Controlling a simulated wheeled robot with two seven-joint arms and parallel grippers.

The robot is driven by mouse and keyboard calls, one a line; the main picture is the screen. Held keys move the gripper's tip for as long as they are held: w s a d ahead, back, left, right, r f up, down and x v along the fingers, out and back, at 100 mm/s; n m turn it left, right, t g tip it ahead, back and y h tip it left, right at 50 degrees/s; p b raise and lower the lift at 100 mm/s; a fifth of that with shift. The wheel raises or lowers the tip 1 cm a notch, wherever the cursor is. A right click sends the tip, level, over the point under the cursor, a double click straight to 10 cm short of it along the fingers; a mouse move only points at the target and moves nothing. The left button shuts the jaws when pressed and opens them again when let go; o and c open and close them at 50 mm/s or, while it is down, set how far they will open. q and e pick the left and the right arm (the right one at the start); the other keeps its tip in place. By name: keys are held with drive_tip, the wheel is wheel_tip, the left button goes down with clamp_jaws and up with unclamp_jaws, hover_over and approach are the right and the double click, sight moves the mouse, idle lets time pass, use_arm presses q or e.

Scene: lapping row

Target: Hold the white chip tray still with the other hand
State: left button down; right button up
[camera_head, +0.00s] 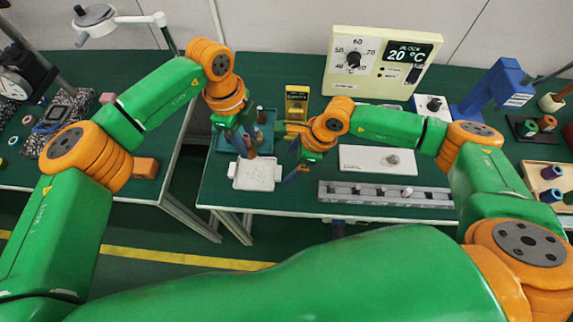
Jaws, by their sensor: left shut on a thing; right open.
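The white chip tray (257,175) lies flat near the front left edge of the right-hand green table. My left gripper (247,152) points down at the tray's back edge. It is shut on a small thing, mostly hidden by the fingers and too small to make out. My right gripper (296,172) is open, just right of the tray. It looks apart from the tray, though its height is hard to tell.
A teal tray (226,140) is behind the white tray. A white plate with a knob (365,158) and a grey slotted rail (340,192) lie to the right. A cream control box (345,85) stands at the back. A gap separates the two green tables.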

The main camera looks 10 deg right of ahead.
drive_tip(key=x, duration=0.5)
drive_tip(key=shift+f, duration=0.1)
drive_tip(key=shift+c, duration=0.2)
clamp_jaws()
use_arm(q)
drive_tip(key=shift+s+f+n, duration=0.1)
drive_tip(key=shift+f+n, duration=0.1)
drive_tip(key=shift+n, duration=0.8)
drive_tip(key=n, duration=0.4)
drive_tip(key=shift+f+n+t, duration=0.2)
drive_tip(key=shift+n+t, duration=0.1)
drive_tip(key=shift+t, duration=0.1)
drive_tip(key=shift+f+n, duration=0.35)
drive_tip(key=shift+n, duration=0.05)
hover_over(257, 173)
drive_tip(key=f, duration=0.9)
drive_tip(key=shift+a+f, duration=0.2)
drive_tip(key=shift+a, duration=0.1)
